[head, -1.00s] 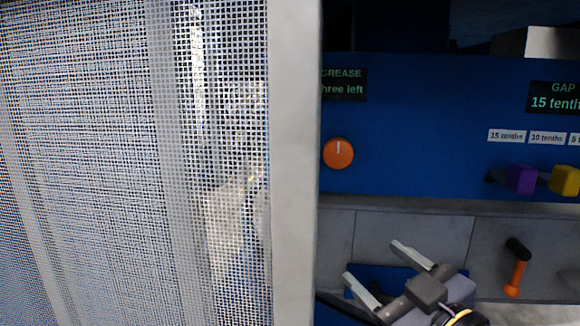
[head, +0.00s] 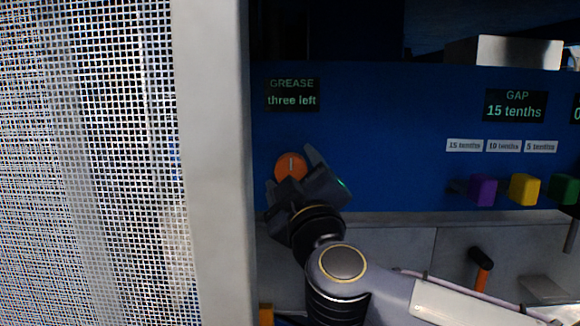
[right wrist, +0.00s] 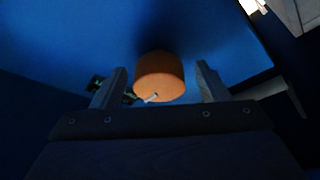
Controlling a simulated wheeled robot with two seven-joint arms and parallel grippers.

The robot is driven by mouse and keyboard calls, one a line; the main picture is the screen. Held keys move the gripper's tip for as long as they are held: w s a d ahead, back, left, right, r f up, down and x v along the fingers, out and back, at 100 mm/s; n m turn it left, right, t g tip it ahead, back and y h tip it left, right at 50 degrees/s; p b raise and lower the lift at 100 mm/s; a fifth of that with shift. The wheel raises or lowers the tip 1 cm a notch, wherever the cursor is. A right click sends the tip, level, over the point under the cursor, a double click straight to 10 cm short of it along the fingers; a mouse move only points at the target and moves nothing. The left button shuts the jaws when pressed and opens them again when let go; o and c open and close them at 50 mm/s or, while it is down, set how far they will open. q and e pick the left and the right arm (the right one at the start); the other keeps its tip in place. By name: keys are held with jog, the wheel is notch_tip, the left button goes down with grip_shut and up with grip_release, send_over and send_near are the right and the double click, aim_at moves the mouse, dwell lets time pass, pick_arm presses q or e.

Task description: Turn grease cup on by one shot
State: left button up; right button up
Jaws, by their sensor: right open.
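The grease cup's orange round knob (head: 290,165) is on the blue panel, below a display (head: 292,95) reading "GREASE three left". In the right wrist view the knob (right wrist: 160,78) stands between the two fingertips (right wrist: 160,82), with a visible gap to each finger. The gripper hides the knob's lower part in the head view. My left gripper is not in view.
A mesh screen with a pale frame post (head: 212,160) stands at the left. To the right are a "GAP 15 tenths" display (head: 515,105) and purple (head: 483,190), yellow (head: 524,188) and green (head: 563,189) blocks. An orange-handled tool (head: 482,270) is below them.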

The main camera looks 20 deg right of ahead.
jog(key=shift+w+d+r, duration=0.15)
jog(key=shift+w, duration=0.45)
jog(key=c, duration=1)
jog(key=shift+m, duration=0.4)
